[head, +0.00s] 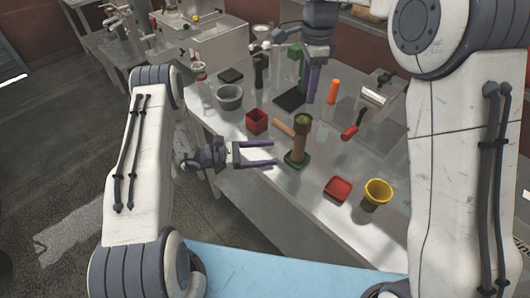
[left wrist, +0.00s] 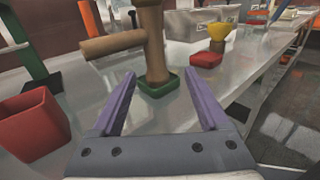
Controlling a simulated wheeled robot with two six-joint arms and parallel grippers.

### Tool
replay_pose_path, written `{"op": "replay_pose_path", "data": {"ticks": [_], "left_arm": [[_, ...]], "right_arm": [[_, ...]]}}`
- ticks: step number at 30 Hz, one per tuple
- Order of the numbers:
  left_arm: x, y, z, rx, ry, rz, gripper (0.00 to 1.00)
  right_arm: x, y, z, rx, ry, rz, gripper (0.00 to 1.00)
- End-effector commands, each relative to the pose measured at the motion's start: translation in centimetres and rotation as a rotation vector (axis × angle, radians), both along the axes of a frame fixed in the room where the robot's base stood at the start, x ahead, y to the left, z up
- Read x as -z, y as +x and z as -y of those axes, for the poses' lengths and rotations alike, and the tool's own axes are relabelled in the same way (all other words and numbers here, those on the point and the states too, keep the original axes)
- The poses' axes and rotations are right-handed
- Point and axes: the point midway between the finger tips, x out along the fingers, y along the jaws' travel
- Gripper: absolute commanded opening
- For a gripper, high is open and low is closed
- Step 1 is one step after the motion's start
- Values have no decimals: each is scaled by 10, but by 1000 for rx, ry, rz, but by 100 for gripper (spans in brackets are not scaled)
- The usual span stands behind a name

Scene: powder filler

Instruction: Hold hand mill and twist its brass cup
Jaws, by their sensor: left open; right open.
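The hand mill is an upright wooden column (head: 299,148) with a wooden side handle (head: 284,126) and an olive, brass-like cup (head: 303,121) on top. It stands in a green square base (head: 296,159) on the table. In the left wrist view the column (left wrist: 152,45) rises ahead of the fingers; its top is out of frame. My left gripper (head: 275,153) is open and empty, its fingertips pointing at the lower column, just short of it. My right gripper (head: 309,92) hangs above the table behind the mill, open, seen nearly edge-on, apart from the mill.
A red square cup (head: 256,121) stands left of the mill. A red tray (head: 338,188) and a yellow cup on a dark base (head: 377,192) are to its right. A red-handled tool (head: 353,126), an orange-topped object (head: 333,91) and a grey bowl (head: 229,97) stand farther back.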

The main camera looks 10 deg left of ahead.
Motion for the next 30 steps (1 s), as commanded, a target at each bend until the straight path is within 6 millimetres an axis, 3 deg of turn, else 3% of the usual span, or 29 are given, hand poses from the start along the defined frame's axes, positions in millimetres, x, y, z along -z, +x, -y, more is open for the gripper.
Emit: {"op": "replay_pose_path", "data": {"ticks": [5, 21, 30], "left_arm": [[6, 6, 1, -34, -16, -10, 78], [5, 32, 83, -30, -14, -7, 78], [5, 36, 94, -32, -13, -8, 78]], "right_arm": [[0, 0, 0, 0, 0, 0, 50], [0, 0, 0, 0, 0, 0, 50], [0, 0, 0, 0, 0, 0, 50]]}}
